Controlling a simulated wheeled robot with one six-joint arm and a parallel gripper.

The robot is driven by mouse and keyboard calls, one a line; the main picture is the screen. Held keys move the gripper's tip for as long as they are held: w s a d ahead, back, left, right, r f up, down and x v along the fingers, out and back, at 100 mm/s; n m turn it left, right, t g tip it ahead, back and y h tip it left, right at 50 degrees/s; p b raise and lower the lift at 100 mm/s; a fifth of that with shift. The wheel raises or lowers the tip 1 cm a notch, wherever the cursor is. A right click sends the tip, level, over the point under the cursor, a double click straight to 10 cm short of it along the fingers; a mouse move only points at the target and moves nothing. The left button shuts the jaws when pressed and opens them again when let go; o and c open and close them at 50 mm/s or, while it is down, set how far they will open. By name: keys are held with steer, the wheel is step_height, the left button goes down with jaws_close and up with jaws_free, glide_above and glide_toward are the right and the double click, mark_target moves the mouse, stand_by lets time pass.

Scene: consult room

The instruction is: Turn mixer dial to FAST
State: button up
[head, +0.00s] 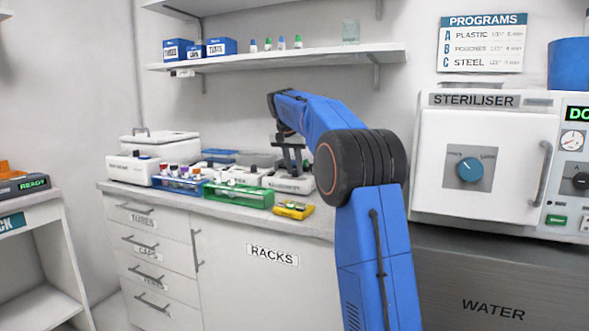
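Small white bench machines stand in a row on the grey counter. One (245,173) is behind the green rack, its front label too small to read surely. Another (288,184) is to its right, under my gripper, with a label I cannot read surely. I cannot tell which one is the mixer, and no FAST mark or dial setting can be read. My gripper (291,165) points down just above the right-hand machine. Its dark fingers are small in view, and whether they touch anything or hold a dial is unclear.
A green rack (238,195), a blue tube rack (180,184) and a yellow tray (293,210) stand at the counter's front. A white lidded machine (160,147) is at the left. A shelf (290,58) hangs above; the steriliser (475,165) stands right.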

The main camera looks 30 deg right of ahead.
jaws_close()
steer(key=n+y, duration=0.1)
steer(key=n, duration=0.2)
steer(key=n+t, duration=0.1)
steer(key=n, duration=0.1)
steer(key=shift+s+d+n+y, duration=0.15)
steer(key=shift+n+y, duration=0.25)
steer(key=n+y, duration=0.1)
steer(key=n, duration=0.3)
steer(key=n+y, duration=0.1)
steer(key=n, duration=0.1)
steer(key=shift+d+t+y, duration=0.25)
steer(key=shift+t+y, duration=0.05)
steer(key=shift+t, duration=0.1)
steer(key=n+y, duration=0.1)
steer(key=n, duration=0.2)
steer(key=n+g+y, duration=0.1)
steer(key=n, duration=0.2)
steer(key=shift+d+n, duration=0.2)
steer(key=shift+n, duration=0.2)
steer(key=n, duration=0.1)
steer(key=n+g, duration=0.1)
steer(key=n, duration=0.1)
steer(key=n+g+y, duration=0.1)
steer(key=n, duration=0.1)
steer(key=shift+w, duration=0.25)
steer(key=shift+n, duration=0.3)
